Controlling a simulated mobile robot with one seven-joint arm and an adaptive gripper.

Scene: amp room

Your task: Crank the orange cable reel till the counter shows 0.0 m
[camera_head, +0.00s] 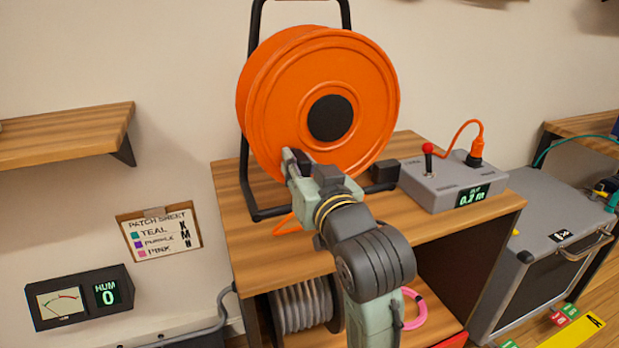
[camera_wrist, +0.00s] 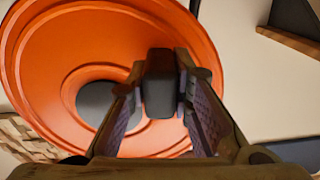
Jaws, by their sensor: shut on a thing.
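The orange cable reel (camera_head: 365,100) stands upright in a black frame on the wooden bench, with a black hub (camera_head: 330,118) at its centre. My gripper (camera_head: 297,163) is at the lower left of the reel's face. In the wrist view my gripper (camera_wrist: 165,100) is shut on the dark crank handle (camera_wrist: 159,80), with one finger on each side. The handle is hidden by my gripper in the head view. The counter (camera_head: 471,197) on the grey box shows small green digits, seemingly 0.2 m.
The grey box (camera_head: 432,186) has a red-knobbed lever (camera_head: 428,150) and an orange cable plugged in on top. The black frame's feet (camera_head: 384,174) stand close to my arm. A grey cable coil (camera_head: 300,306) is on the shelf below. A grey case (camera_head: 545,240) stands right.

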